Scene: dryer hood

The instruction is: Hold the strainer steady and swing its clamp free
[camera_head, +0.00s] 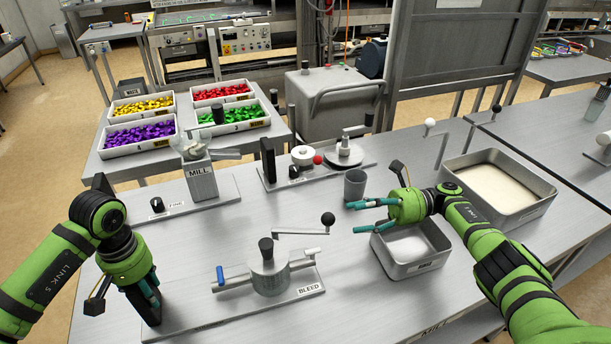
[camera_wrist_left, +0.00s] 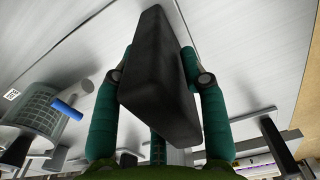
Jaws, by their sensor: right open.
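The strainer (camera_head: 269,274) is a grey cylinder with a black top knob on a flat base plate marked BLEED. A blue-ended lever (camera_head: 220,275) is at its left and a white-ended one at its right. A crank arm with a black ball (camera_head: 328,219) reaches right above it; I cannot tell which part is the clamp. My left gripper (camera_head: 148,300) is shut on an upright black handle (camera_wrist_left: 160,85) at the plate's left end. The left wrist view shows the strainer's meshed side (camera_wrist_left: 40,108). My right gripper (camera_head: 364,216) is open and empty, right of the black ball.
A grey cup (camera_head: 355,184) stands just behind my right gripper. The mill (camera_head: 201,182) and a crank device (camera_head: 343,155) stand behind the strainer.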

